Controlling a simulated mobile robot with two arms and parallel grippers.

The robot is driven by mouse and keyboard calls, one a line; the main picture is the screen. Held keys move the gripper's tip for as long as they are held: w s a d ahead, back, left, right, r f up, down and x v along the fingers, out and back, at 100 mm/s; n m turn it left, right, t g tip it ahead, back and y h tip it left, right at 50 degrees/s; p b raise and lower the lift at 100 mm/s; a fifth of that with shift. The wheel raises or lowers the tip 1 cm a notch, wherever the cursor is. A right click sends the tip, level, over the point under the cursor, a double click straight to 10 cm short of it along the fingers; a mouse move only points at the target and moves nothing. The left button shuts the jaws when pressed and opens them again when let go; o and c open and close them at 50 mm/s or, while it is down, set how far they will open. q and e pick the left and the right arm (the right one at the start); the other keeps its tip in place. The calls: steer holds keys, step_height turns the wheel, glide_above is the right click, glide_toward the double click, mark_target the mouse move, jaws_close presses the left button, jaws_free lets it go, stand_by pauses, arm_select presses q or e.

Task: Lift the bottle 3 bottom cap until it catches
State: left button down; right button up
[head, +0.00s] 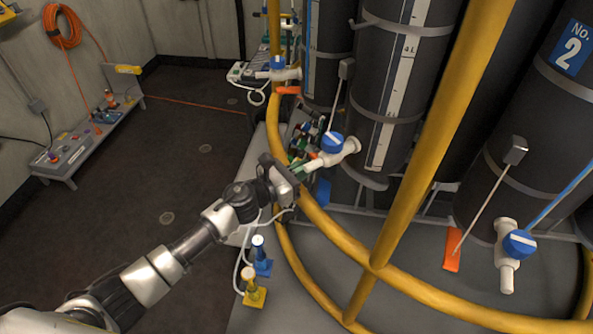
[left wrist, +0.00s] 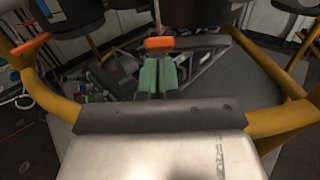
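My left gripper (head: 306,168) reaches in beside the yellow ring, by the lower end of a dark bottle (head: 378,100), likely bottle 3; its number is not in view. In the left wrist view the green fingers (left wrist: 159,74) are close together and point at an orange tab (left wrist: 158,43) on a thin cord. The tab sits at the fingertips; I cannot tell whether they grip it. I cannot make out the bottle 3 bottom cap clearly. A white valve with a blue knob (head: 332,144) is just above the gripper. My right gripper is not in view.
Yellow frame bars (head: 400,170) and the ring cross close to my left arm. Bottle 2 (head: 535,130), with its orange tab (head: 452,250) and white valve (head: 507,255), is at the right. Blue and yellow fittings (head: 255,285) stand below my arm.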

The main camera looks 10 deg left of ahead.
mark_target(306, 191)
arm_select(q)
steer(key=f, duration=0.1)
steer(key=w+d+f+b, duration=0.1)
steer(key=f, duration=0.1)
steer(key=d+f, duration=0.1)
steer(key=shift+w+f+b, duration=0.25)
steer(key=shift+b, duration=0.05)
steer(key=shift+s+a, duration=0.2)
steer(key=shift+s, duration=0.15)
steer(key=shift+s+a+f+b, duration=0.1)
steer(key=shift+a+f+b, duration=0.05)
steer(key=shift+b, duration=0.25)
steer(key=shift+f, duration=0.1)
steer(key=shift+w, duration=0.2)
steer(key=shift+s+a, duration=0.5)
steer(key=shift+a, duration=0.05)
steer(key=b+v, duration=0.1)
steer(key=v, duration=0.7)
steer(key=shift+s+a, duration=0.2)
steer(key=shift+a, duration=0.05)
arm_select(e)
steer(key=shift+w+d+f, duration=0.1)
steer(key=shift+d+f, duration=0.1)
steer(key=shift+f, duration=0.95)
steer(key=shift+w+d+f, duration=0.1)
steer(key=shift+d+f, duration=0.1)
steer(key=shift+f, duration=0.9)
